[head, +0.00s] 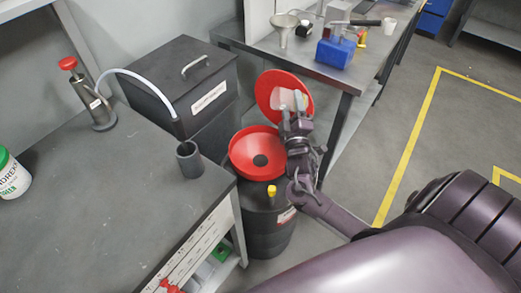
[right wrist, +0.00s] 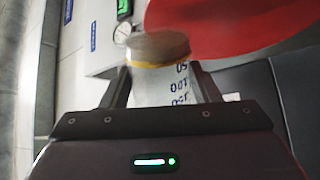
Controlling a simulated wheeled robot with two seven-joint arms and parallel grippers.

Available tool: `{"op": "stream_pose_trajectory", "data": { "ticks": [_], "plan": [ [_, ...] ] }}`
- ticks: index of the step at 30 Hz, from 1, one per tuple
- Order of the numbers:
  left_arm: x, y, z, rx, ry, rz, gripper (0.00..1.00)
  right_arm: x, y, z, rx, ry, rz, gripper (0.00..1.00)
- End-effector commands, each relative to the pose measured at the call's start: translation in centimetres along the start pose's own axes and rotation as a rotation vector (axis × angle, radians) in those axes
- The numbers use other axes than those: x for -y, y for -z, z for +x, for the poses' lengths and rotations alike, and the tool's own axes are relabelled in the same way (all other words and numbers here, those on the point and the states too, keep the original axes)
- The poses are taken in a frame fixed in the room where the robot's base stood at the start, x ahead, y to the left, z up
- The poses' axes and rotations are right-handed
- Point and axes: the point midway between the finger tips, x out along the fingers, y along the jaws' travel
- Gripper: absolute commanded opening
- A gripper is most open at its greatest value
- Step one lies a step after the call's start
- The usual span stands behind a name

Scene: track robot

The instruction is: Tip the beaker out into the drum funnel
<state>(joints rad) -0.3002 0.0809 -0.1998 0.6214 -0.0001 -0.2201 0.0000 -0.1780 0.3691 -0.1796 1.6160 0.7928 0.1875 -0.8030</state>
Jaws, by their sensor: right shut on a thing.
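The beaker (right wrist: 160,82) is clear, with dark graduation marks and a yellowish band near its far end. It sits between the fingers of my right gripper (right wrist: 163,88). In the head view the pale beaker (head: 288,98) shows in front of the red lid, partly hidden by my right gripper (head: 297,115). The red drum funnel (head: 242,153) is open, with a dark hole at its centre, on top of the black drum (head: 266,228). My right gripper is at the funnel's right rim, seemingly above it. I cannot tell the beaker's exact tilt. My left gripper is out of view.
The red funnel lid (head: 268,86) stands raised behind the funnel. A grey bench (head: 110,215) at left holds a dark cup (head: 189,160) and a pump bottle (head: 92,100). A black bin (head: 185,85) and a back table (head: 320,68) stand behind. Floor at right is clear.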

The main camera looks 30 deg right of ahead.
Motion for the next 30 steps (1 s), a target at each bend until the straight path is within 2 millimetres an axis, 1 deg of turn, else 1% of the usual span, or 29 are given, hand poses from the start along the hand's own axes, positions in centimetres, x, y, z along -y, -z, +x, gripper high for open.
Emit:
{"op": "stream_pose_trajectory", "data": {
  "ticks": [1,7,9,14,20,30],
  "plan": [
    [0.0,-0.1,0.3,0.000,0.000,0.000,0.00,0.3,-0.1,-0.1,-0.004,-0.001,-0.012,0.28],
    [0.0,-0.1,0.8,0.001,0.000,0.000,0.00,0.7,-0.3,-0.2,-0.014,-0.001,-0.046,0.28],
    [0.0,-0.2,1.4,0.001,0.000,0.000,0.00,1.4,-0.4,-0.4,-0.016,0.000,-0.054,0.28],
    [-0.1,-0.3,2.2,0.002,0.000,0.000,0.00,2.6,-0.6,-0.7,-0.022,0.000,-0.075,0.28],
    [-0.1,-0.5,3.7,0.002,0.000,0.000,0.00,4.7,-0.9,-1.3,-0.033,-0.001,-0.112,0.28],
    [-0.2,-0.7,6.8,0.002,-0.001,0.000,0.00,9.2,-1.7,-2.6,-0.057,0.000,-0.195,0.28]
  ]
}}
